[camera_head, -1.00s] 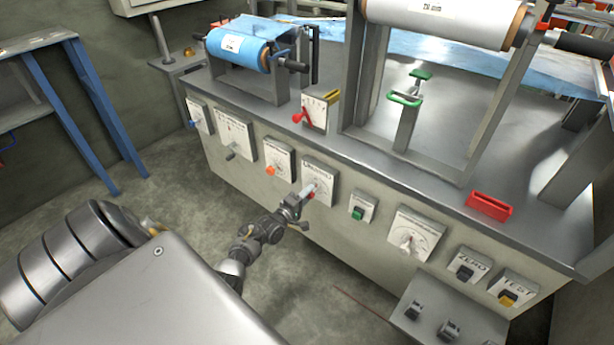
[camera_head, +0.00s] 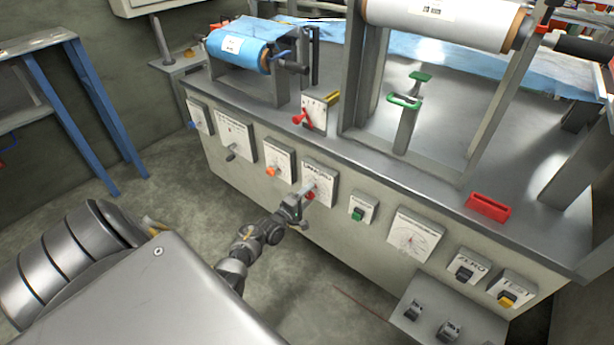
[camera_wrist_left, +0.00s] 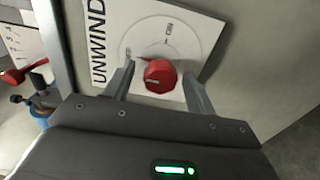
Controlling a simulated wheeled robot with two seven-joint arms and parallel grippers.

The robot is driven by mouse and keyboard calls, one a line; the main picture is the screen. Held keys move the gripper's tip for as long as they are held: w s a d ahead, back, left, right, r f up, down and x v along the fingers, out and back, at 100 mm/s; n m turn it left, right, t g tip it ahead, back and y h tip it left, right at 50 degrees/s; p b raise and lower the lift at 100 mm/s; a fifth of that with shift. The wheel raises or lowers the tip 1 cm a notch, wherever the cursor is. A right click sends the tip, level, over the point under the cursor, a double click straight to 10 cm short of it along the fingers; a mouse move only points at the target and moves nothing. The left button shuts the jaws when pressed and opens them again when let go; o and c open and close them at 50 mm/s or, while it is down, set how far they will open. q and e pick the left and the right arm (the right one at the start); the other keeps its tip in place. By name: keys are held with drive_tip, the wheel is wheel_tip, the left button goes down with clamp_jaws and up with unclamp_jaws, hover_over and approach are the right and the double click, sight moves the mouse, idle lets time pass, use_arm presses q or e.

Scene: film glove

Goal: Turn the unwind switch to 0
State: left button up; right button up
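The unwind switch (camera_wrist_left: 160,76) is a red knob on a white plate (camera_wrist_left: 207,30) with a circular dial, lettered UNWIND and ON in the left wrist view. Which mark the knob points to is not clear. My left gripper (camera_wrist_left: 159,72) is open, with one finger on each side of the knob and visible gaps between. In the head view my left gripper (camera_head: 302,204) is at the front panel, partly covering the switch plate (camera_head: 320,174); a bit of red shows beside it. My right gripper is not in view.
An orange knob (camera_head: 272,171) is left of the switch and a green button (camera_head: 358,214) right of it. A round gauge (camera_head: 412,238) and ZERO and TEST switches lie farther right. A lever with a red handle (camera_head: 299,120) stands above, on the machine top. The floor in front is open.

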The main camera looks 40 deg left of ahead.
use_arm(q)
drive_tip(key=shift+s, duration=0.4)
drive_tip(key=s+p, duration=0.2)
drive_tip(key=s, duration=0.8)
drive_tip(key=shift+d, duration=0.15)
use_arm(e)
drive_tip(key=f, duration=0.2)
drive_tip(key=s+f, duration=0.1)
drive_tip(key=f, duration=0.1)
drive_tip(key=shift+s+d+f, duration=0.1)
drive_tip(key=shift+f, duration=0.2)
